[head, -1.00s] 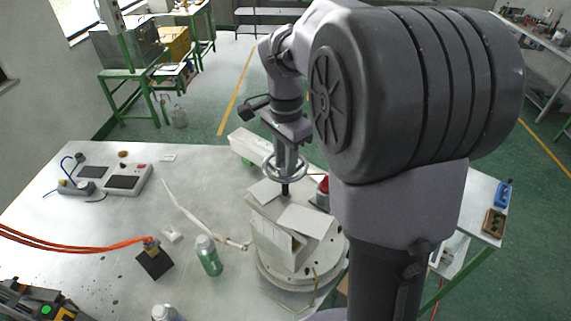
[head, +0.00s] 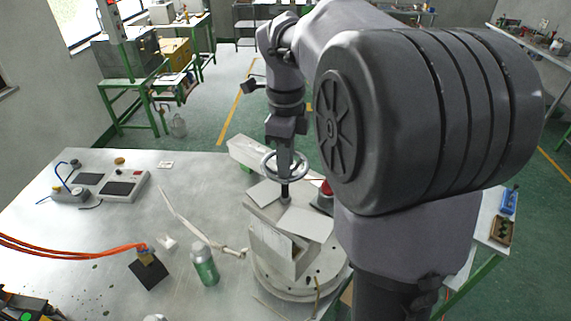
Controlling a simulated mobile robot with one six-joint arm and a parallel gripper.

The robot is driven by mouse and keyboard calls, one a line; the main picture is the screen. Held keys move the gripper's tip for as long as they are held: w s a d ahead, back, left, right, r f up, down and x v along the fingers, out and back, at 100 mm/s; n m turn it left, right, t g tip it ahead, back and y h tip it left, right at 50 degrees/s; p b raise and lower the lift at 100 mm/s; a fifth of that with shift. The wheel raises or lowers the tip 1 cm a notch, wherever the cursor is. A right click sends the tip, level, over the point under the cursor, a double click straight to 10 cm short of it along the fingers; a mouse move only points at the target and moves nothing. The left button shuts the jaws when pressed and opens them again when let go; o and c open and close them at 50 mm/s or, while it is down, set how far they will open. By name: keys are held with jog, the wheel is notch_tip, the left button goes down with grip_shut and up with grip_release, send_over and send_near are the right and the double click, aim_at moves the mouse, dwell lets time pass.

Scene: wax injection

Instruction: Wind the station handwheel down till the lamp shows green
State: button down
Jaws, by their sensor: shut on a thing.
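The handwheel (head: 268,166) is a grey ring on a short dark post on top of the white station (head: 278,247). My gripper (head: 285,160) points straight down at the wheel from above and is shut on it; the fingertips are small and partly hidden by the wheel's ring. A red lamp-like part (head: 326,188) shows at the right of the station, partly hidden behind my arm. No green light is visible on it, and I cannot tell whether it is lit.
A green bottle (head: 205,265) stands left of the station on the metal table (head: 110,235). A white jointed rod (head: 190,215) lies behind it. Orange cables (head: 70,250) run to a black block (head: 150,273). A control box (head: 122,186) sits at the back left. My arm covers the right side.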

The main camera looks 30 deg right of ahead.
jog(key=shift+m+b, duration=0.85)
jog(key=shift+m, duration=1.35)
jog(key=c, duration=1.2)
grip_release()
notch_tip(320, 180, up, 18)
jog(key=p, duration=0.6)
jog(key=shift+f, duration=0.25)
